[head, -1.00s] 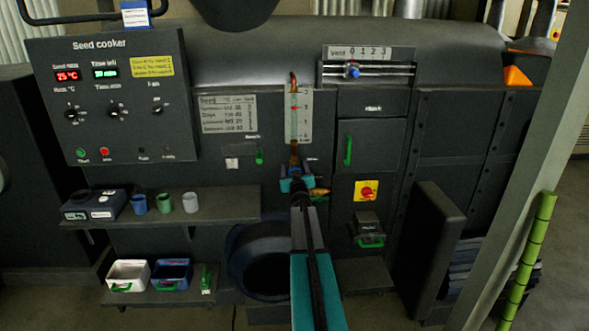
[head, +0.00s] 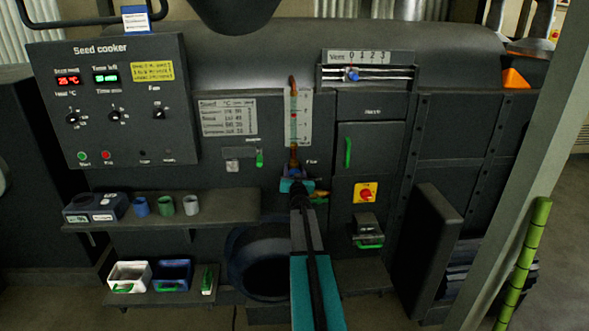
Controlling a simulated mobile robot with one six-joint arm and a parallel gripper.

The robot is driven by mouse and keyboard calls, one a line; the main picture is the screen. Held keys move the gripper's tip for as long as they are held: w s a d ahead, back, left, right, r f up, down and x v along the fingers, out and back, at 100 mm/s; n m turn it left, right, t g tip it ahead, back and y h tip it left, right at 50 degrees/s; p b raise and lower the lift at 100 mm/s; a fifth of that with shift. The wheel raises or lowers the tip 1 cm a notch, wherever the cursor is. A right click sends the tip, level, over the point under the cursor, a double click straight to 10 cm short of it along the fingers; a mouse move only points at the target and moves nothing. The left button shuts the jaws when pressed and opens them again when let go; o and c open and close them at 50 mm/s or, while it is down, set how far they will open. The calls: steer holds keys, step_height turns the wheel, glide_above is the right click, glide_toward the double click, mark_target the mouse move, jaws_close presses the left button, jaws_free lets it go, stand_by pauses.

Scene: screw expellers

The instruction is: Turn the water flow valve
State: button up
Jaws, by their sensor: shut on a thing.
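The water flow valve (head: 292,172) is a small blue fitting under a vertical clear flow tube (head: 293,122) in the middle of the machine front. The tube has a pale scale plate beside it, a red mark inside and copper-coloured pipe ends. My gripper (head: 294,183), with teal fingers, reaches up from below and is shut on the valve. The fingers and wrist cover most of the valve, so its exact turn angle is hidden. A brass-coloured piece (head: 320,194) shows just right of the fingers.
The seed cooker panel (head: 112,105) is at the left. A shelf (head: 235,208) with several cups and a lower shelf with bins stand left of my arm. A door with a green handle (head: 348,153) and a yellow-red switch (head: 366,193) are close on the right.

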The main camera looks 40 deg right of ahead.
steer(key=shift+m, duration=0.3)
steer(key=o, duration=1.1)
steer(key=shift+s+a, duration=0.1)
steer(key=shift+b+v, duration=1.1)
steer(key=shift+v, duration=5.7)
